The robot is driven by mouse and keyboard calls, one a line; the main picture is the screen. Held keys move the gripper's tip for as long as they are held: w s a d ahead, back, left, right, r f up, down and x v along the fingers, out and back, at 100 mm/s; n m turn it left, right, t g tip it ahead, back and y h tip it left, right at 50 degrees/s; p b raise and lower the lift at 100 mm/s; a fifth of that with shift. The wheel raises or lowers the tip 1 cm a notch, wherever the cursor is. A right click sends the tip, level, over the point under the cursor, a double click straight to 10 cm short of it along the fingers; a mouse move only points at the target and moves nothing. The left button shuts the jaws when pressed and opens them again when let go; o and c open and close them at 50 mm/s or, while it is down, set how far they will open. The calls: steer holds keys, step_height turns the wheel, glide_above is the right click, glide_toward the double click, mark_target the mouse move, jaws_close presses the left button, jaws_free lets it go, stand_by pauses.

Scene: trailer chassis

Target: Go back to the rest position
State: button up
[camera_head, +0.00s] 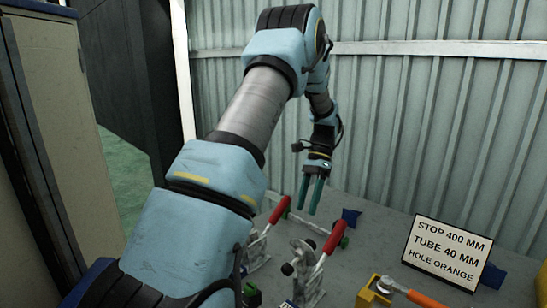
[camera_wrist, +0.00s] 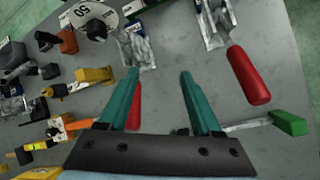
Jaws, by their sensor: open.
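My gripper (camera_head: 311,194) hangs from my blue arm above the grey table, its two teal fingers pointing down. In the wrist view my gripper (camera_wrist: 160,80) shows its fingers apart with nothing between them. Below and near it stand two toggle clamps with red handles, one red handle (camera_head: 279,209) to the left and another red handle (camera_head: 334,237) to the right. In the wrist view one red handle (camera_wrist: 248,75) lies right of the fingers; another is partly hidden behind the left finger.
A sign (camera_head: 444,251) reading STOP 400 MM, TUBE 40 MM, HOLE ORANGE stands at the right. An orange-handled tool (camera_head: 425,299) and a yellow block (camera_head: 372,292) are at the front. A corrugated wall (camera_head: 430,120) stands behind the table.

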steer(key=s+a+r+n+t+h, duration=0.3)
steer(key=s+a+n+t, duration=0.4)
steer(key=s+a+n, duration=0.5)
steer(key=s+a, duration=0.3)
steer(key=a, duration=0.1)
steer(key=shift+s+a+r+n, duration=0.15)
steer(key=shift+a+r+n, duration=0.15)
steer(key=shift+r, duration=0.1)
stand_by(1.1)
